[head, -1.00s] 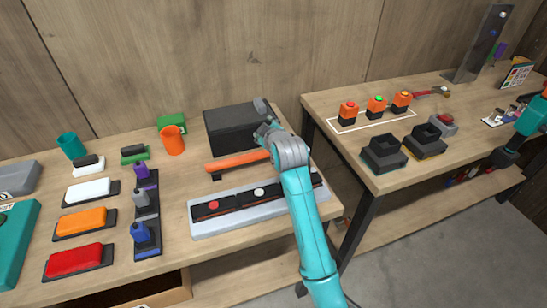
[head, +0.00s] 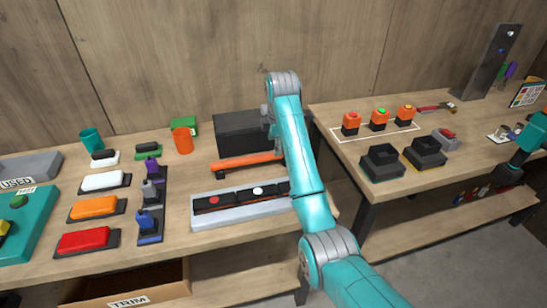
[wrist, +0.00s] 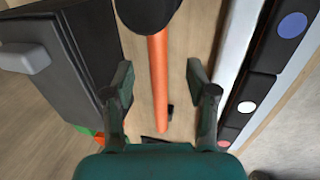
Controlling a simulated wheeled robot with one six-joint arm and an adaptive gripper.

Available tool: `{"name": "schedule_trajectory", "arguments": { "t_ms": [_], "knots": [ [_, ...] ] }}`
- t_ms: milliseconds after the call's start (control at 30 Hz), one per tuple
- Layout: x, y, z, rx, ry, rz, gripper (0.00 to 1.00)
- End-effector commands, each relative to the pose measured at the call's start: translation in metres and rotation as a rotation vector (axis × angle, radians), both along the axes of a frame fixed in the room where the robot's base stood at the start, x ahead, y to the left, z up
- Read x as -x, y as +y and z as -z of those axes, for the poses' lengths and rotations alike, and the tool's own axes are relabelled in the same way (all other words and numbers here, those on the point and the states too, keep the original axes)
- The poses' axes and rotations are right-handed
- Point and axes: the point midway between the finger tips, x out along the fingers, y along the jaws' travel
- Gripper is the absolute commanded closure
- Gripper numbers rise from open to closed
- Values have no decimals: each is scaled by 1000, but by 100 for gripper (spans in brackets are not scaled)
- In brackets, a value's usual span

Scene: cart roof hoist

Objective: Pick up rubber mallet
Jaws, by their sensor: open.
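The rubber mallet lies on the left bench in front of a black box. Its orange handle (head: 245,160) shows in the head view, with the right end behind my arm. In the wrist view the orange handle (wrist: 160,75) runs up the middle to a black round head (wrist: 147,12), cut by the top edge. My gripper (wrist: 162,85) is open, one finger on each side of the handle in the picture, with gaps on both sides. I cannot tell how far above the handle the fingertips are. In the head view my gripper is hidden behind my arm.
The black box (head: 240,131) stands close behind the mallet. A grey tray (head: 213,221) with black blocks lies in front of it. An orange cup (head: 183,141) stands left of the box. A second bench (head: 372,191) stands to the right, across a gap.

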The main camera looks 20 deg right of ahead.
Motion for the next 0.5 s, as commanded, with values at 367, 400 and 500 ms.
{"name": "schedule_trajectory", "arguments": {
  "t_ms": [367, 400, 500],
  "knots": [
    [-9, 1, 33, -1, 0, 2, 43],
    [-11, 2, 37, -1, 0, 2, 43],
    [-16, 4, 51, -1, 0, 2, 43]
  ]
}}
